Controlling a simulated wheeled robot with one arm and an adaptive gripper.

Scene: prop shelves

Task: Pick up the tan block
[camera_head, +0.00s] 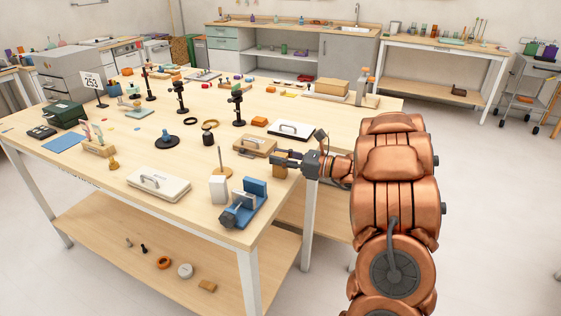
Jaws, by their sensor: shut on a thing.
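My gripper (285,160) reaches in from the right over the table's right front edge. A small tan block (279,171) is at its fingers, and the jaws are shut on it. The block's top is partly hidden by the fingers. It is too small to tell whether its underside touches the table.
A tan case with a handle (254,146) lies just left of my gripper. A dark-rimmed tray (290,131) lies behind. A blue vise (248,200), a white block (218,189) and a white case (158,184) stand in front. The wooden table (205,145) has bare patches between.

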